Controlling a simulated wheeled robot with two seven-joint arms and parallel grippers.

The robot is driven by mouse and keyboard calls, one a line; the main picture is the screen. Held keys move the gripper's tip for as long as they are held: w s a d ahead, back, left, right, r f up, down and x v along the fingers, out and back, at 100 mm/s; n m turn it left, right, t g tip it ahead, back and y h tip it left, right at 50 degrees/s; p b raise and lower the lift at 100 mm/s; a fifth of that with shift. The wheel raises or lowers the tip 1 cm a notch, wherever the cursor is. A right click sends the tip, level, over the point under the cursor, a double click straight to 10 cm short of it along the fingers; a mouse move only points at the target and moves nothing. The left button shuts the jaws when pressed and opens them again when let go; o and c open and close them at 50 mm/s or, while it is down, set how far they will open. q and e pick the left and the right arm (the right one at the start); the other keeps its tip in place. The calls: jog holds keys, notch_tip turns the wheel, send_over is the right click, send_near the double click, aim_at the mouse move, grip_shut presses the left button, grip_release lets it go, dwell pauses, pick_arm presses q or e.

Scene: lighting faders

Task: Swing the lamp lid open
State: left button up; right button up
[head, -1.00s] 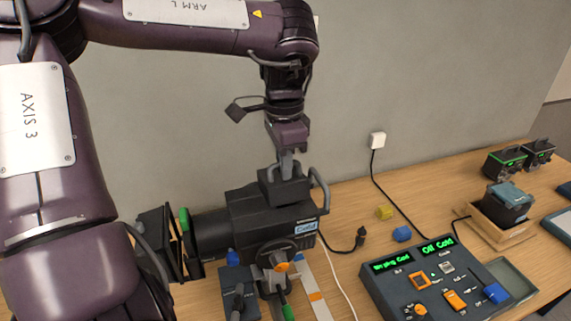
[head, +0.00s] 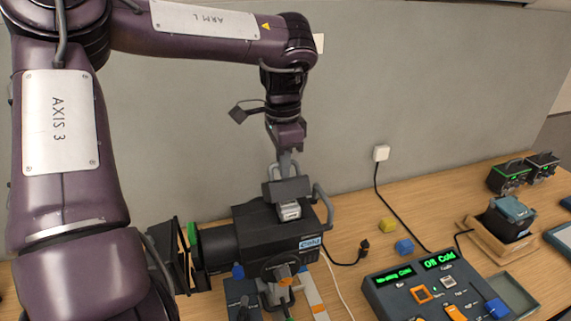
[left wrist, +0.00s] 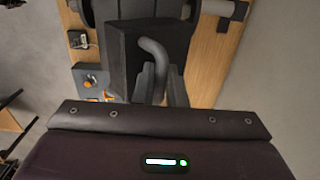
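The black lamp (head: 262,238) with a "Cold" label stands on the table at the lower middle of the head view. Its lid (head: 286,189) is raised and tilted on top, and a pale part (head: 289,211) shows in the gap below it. My left gripper (head: 285,168) is above the lid. In the left wrist view, a curved grey handle (left wrist: 157,68) runs between the fingers of my left gripper (left wrist: 160,92), which appear closed on it against the dark lid (left wrist: 124,50). The exact finger contact is partly hidden. My right gripper is not in view.
A control desk (head: 430,290) with green displays is to the right. The wall (head: 400,90) stands behind the table.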

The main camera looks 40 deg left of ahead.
pick_arm(q)
jog(key=shift+w+a+p, duration=0.3)
jog(key=shift+a+p, duration=0.05)
jog(key=shift+a, duration=0.4)
jog(key=w+a+f+p, duration=0.1)
jog(key=w+a+f, duration=0.1)
jog(key=a, duration=0.3)
jog(key=shift+w+a, duration=0.25)
jog(key=shift+w, duration=0.25)
jog(key=o, duration=0.7)
jog(key=shift+d, duration=0.1)
jog(key=o, duration=0.7)
jog(key=shift+o, duration=1.2)
jog(key=shift+f, duration=0.1)
jog(key=shift+s+f, duration=0.1)
jog(key=shift+c, duration=0.3)
